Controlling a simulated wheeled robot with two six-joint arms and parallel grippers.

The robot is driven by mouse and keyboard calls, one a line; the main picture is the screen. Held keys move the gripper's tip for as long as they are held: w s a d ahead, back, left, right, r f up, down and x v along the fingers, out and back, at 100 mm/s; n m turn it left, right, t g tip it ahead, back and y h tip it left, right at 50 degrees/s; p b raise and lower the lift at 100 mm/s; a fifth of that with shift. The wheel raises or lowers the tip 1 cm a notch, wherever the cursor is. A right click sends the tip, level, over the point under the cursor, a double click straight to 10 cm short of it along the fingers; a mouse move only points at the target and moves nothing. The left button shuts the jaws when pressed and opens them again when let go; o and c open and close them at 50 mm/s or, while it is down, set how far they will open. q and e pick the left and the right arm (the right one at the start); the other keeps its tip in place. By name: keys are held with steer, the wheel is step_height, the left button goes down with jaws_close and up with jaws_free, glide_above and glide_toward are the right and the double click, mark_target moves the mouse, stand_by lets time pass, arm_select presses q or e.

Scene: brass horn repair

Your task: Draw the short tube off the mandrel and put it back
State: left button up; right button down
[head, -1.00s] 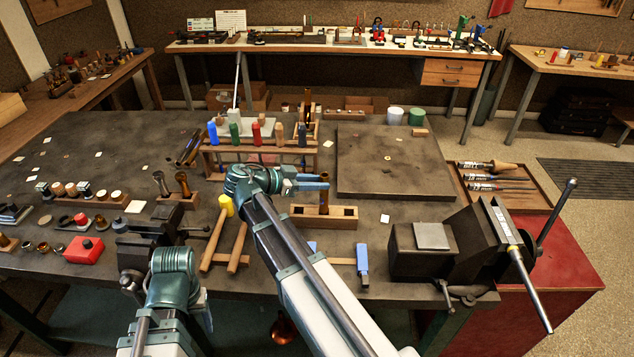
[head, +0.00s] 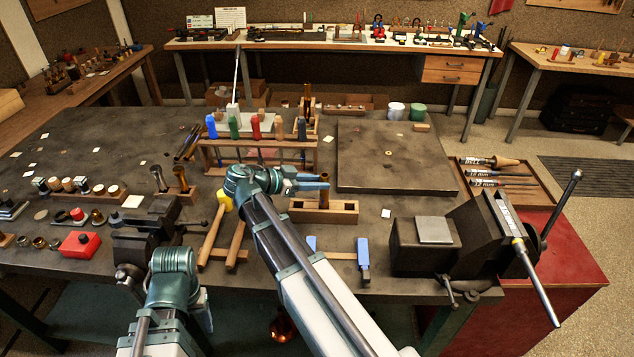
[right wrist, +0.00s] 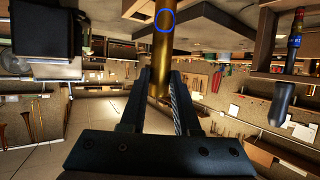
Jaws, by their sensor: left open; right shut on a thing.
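My right gripper (head: 326,182) is shut around an upright brass tube (head: 324,197), with one finger on each side of it. The tube's lower end meets a wooden block (head: 347,211) with open wells; I cannot tell whether it touches. In the right wrist view the tube (right wrist: 160,60) runs between the fingers and bears a blue ring. A grey rod (head: 540,288) with a yellowish band slants from the large vise at right; I cannot tell whether it is the mandrel. My left gripper (head: 206,311) is open, low at the front left, mostly hidden by its arm.
A rack of coloured-handled tools (head: 260,143) stands behind the block. The large vise (head: 425,255) is at right and a smaller vise (head: 145,240) at left. Mallets (head: 212,238) lie left of my right arm.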

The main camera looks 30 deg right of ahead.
steer(key=shift+f+b, duration=0.7)
steer(key=shift+f, duration=0.1)
steer(key=c, duration=0.6)
jaws_free()
steer(key=shift+o, duration=0.2)
steer(key=p+v, duration=0.5)
steer(key=v, duration=0.9)
steer(key=shift+d, duration=0.1)
